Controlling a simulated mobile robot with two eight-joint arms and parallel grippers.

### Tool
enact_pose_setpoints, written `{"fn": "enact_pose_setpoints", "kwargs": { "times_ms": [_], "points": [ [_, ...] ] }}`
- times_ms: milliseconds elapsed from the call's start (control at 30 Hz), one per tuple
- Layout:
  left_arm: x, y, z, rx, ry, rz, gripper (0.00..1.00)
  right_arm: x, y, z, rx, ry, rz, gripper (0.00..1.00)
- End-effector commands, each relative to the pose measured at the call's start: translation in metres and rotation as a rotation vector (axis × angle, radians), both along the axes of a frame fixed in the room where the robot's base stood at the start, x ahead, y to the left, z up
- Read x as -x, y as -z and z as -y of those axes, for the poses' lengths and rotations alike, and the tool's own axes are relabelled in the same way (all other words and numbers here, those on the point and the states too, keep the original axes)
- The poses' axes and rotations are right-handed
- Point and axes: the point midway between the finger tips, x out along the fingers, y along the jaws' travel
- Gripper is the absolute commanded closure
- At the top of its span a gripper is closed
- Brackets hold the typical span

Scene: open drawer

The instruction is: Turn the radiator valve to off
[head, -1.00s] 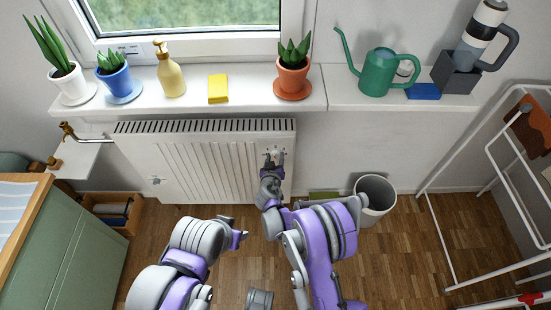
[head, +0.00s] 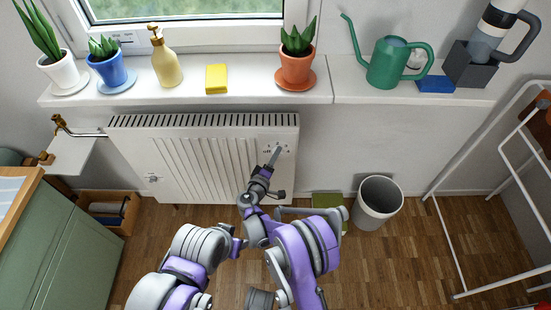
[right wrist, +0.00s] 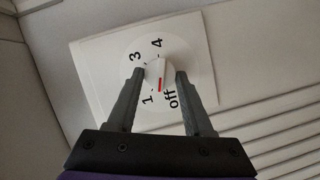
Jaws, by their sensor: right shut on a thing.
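The radiator (head: 190,165) hangs below the window sill. In the right wrist view, the white dial (right wrist: 190,50) carries the marks 1, 3, 4 and off. My right gripper (right wrist: 160,75) is shut on its round knob (right wrist: 157,68), one finger on each side. The knob's red mark (right wrist: 160,85) points between 1 and off, somewhat nearer off. My left gripper (head: 237,243) is low in front of the radiator; its jaws are unclear.
Above, the sill (head: 135,97) holds potted plants, a soap bottle (head: 166,65), a yellow sponge (head: 216,78) and a green watering can (head: 388,65). A bin (head: 379,200) stands right of the radiator and a white rack (head: 510,170) farther right. Wall right of the dial is bare.

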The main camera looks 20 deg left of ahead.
Motion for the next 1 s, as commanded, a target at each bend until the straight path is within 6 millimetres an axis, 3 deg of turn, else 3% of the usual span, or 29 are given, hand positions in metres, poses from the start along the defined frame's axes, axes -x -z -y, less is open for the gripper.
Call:
{"fn": "enact_pose_setpoints", "kwargs": {
  "times_ms": [500,1000],
  "points": [
    [-0.003,0.038,0.0,0.0,0.0,-0.013,0.5,0.0,0.007,0.0,0.39,0.001,0.111,1.0],
    [-0.004,0.046,0.0,0.0,0.0,-0.016,0.5,0.0,0.006,0.0,0.507,0.0,0.145,1.0]
  ]
}}
